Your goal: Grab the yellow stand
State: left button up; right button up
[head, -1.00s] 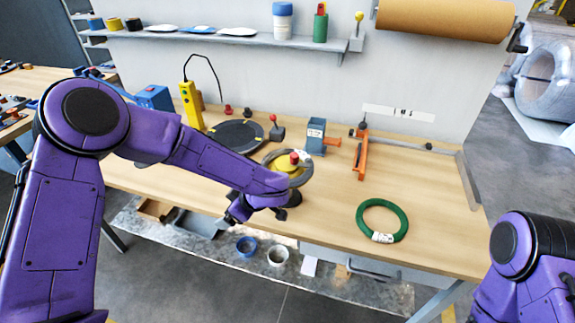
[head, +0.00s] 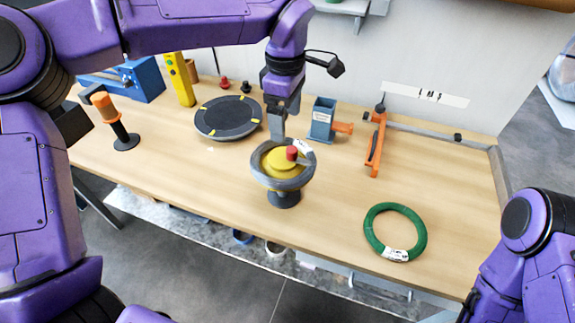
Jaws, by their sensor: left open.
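The yellow stand (head: 279,161) is a yellow disc with a red knob, set inside a grey ring (head: 258,176) on a dark round foot. It stands upright on the workbench, near the middle of the head view. My left gripper (head: 277,132) points down just above and behind the stand's far rim. It is open, with nothing seen between its fingers. Whether it touches the ring cannot be told. My right arm shows at the lower right edge, but its gripper is out of view.
A green coil (head: 373,238) lies on the workbench (head: 330,213) to the right. A black turntable (head: 228,118), a blue dispenser (head: 322,121) and an orange tool (head: 376,146) stand behind. An orange-topped post (head: 103,106) is at left. The bench front between stand and coil is clear.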

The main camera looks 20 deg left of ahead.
aim_at(283, 157)
pick_arm(q)
jog(key=f, duration=0.1)
jog(key=s+f, duration=0.1)
jog(key=f, duration=0.1)
jog(key=shift+s+a+f+p, duration=0.15)
jog(key=shift+s+f+p, duration=0.1)
jog(key=shift+p, duration=0.05)
jog(key=f, duration=0.2)
jog(key=f+p, duration=0.1)
jog(key=f, duration=0.2)
jog(key=shift+w+a+f, duration=0.1)
jog(key=shift+w+f, duration=0.1)
jog(key=shift+f, duration=0.1)
jog(key=c, duration=1.6)
pick_arm(e)
jog(key=shift+s+r, duration=0.15)
jog(key=shift+r, duration=0.45)
jog(key=shift+s+r, duration=0.15)
jog(key=shift+r, duration=0.4)
